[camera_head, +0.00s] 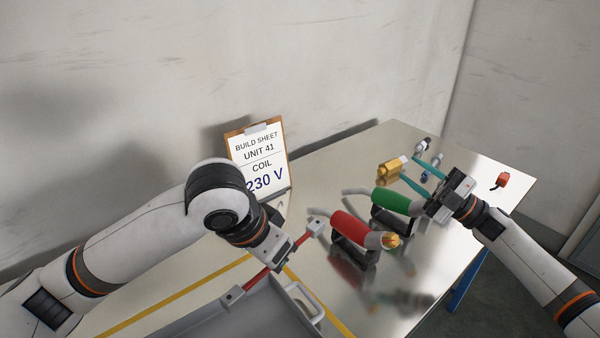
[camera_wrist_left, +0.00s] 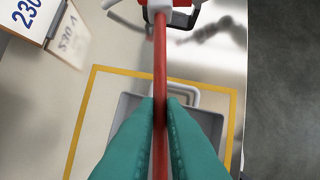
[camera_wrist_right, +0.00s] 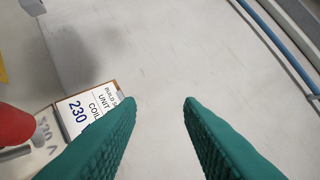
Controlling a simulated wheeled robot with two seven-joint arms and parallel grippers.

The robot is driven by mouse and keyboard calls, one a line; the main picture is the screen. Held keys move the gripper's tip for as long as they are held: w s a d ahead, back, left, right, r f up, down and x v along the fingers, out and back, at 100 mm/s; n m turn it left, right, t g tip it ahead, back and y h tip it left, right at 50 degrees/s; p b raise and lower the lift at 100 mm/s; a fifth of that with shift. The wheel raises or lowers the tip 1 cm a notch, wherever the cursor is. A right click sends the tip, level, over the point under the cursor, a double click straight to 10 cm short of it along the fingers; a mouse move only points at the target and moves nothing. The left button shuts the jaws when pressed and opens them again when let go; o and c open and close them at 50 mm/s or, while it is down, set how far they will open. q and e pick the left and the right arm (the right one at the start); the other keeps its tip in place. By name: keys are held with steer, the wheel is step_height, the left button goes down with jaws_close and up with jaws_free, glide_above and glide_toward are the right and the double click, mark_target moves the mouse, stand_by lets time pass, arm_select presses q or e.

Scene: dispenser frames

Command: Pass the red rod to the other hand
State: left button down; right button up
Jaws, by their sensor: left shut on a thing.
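The red rod (camera_head: 294,250) has grey block ends and hangs slanted above the grey tray at the table's front. My left gripper (camera_head: 279,256) is shut on it near the middle. In the left wrist view the rod (camera_wrist_left: 160,62) runs lengthwise between the teal fingers (camera_wrist_left: 160,112), its far end overlapping the items behind. My right gripper (camera_head: 409,167) is open above the right part of the table, apart from the rod. In the right wrist view nothing lies between its spread fingers (camera_wrist_right: 160,102).
A red-handled tool (camera_head: 350,226) and a green-handled tool (camera_head: 392,201) rest on black stands between the grippers. A build sheet (camera_head: 256,150) stands behind. The grey tray (camera_head: 304,299) lies inside yellow tape.

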steer(key=s+a+r+n+g+h, duration=0.1)
steer(key=s+a+r+g+h, duration=0.25)
steer(key=a+h, duration=0.35)
steer(key=s+a+r+n+g+h, duration=0.15)
steer(key=s+a+g+h, duration=0.35)
steer(key=a, duration=0.5)
steer(key=s+a+r+n+g+h, duration=0.1)
steer(key=s+a+r+g+h, duration=0.2)
steer(key=a+h, duration=0.45)
step_height(320, 180, down, 12)
steer(key=shift+w+a+m, duration=0.25)
steer(key=shift+w+m, duration=0.1)
steer(key=shift+w, duration=0.05)
steer(key=shift+c, duration=0.3)
